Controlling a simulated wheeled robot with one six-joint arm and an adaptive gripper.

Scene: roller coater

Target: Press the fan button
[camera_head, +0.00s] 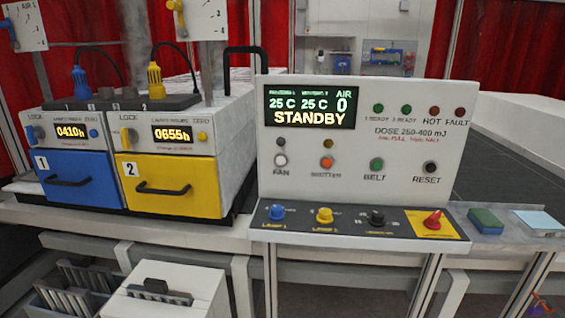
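The fan button (281,160) is a small round white button above the label "FAN" on the left of the white control panel (370,195). A small dark lamp sits just above it. To its right are an orange shutter button (327,162), a green belt button (377,163) and a black reset button (430,167). The display (310,106) reads "25 C 25 C", "AIR 0" and "STANDBY". My gripper is not in view, and nothing covers the fan button.
A lower ledge carries blue, yellow, black and red knobs (432,220). Blue (82,165) and yellow (170,205) drawer units stand at left. A green-blue block (485,221) and a light blue pad (538,222) lie at right. Space before the panel looks clear.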

